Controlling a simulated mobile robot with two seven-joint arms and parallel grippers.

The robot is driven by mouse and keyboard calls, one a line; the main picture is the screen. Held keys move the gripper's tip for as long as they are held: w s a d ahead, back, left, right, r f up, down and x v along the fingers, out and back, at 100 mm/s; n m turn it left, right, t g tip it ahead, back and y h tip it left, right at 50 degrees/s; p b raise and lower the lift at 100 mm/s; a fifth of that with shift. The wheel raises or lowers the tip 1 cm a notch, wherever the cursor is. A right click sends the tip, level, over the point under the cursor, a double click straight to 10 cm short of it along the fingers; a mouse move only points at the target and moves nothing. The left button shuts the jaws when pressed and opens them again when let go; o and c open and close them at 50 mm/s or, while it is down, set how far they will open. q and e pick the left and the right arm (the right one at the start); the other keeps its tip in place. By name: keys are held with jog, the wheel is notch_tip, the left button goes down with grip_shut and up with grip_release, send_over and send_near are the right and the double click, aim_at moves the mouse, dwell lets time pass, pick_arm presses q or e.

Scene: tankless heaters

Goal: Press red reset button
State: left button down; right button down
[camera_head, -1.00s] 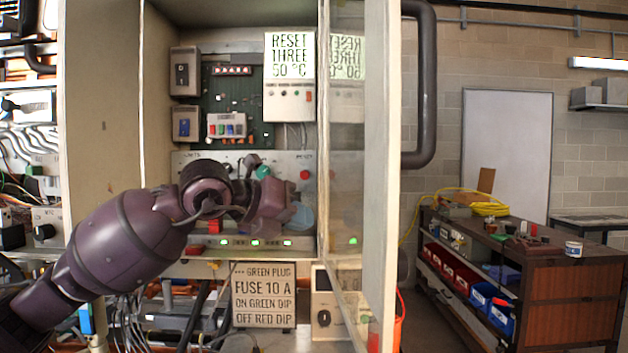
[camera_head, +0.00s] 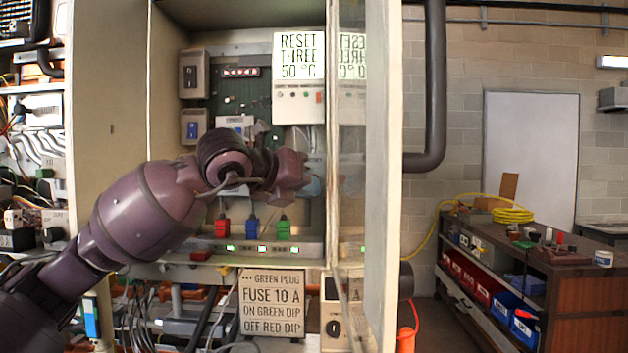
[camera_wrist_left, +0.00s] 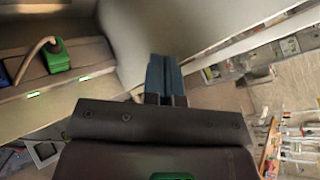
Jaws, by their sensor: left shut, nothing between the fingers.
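My left gripper (camera_head: 313,186) is inside the open cabinet, in front of the grey panel's right part and close to the glass door. Its blue-grey fingers show together and empty in the left wrist view (camera_wrist_left: 166,76). The red reset button is not visible in the head view now; my left wrist and gripper cover that part of the panel. The gap between fingers and panel cannot be judged. My right gripper is not in view. A sign (camera_head: 299,56) reading "RESET THREE 50 °C" hangs above.
A red plug (camera_head: 222,228), a blue plug (camera_head: 252,228) and a green plug (camera_head: 283,230) sit below my wrist. The open glass door (camera_head: 383,200) stands just right of my gripper. A "FUSE 10 A" sign (camera_head: 271,302) is below. A workbench (camera_head: 580,300) stands at right.

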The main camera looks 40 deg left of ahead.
pick_arm(q)
jog(key=w+a, duration=0.3)
jog(key=w, duration=0.2)
jog(key=shift+w+a, duration=0.2)
jog(key=shift+w, duration=0.05)
jog(key=shift+w, duration=0.1)
dwell(2.0)
jog(key=shift+w+a, duration=0.2)
jog(key=shift+w, duration=0.1)
jog(key=shift+w+a, duration=0.2)
jog(key=shift+w, duration=0.1)
dwell(0.8)
jog(key=shift+s, duration=0.15)
jog(key=shift+s+d, duration=0.4)
jog(key=shift+s, duration=0.15)
dwell(0.4)
jog(key=s+d, duration=0.1)
jog(key=s, duration=0.2)
jog(key=s+d, duration=0.1)
jog(key=shift+s+d, duration=0.15)
jog(key=shift+d, duration=0.15)
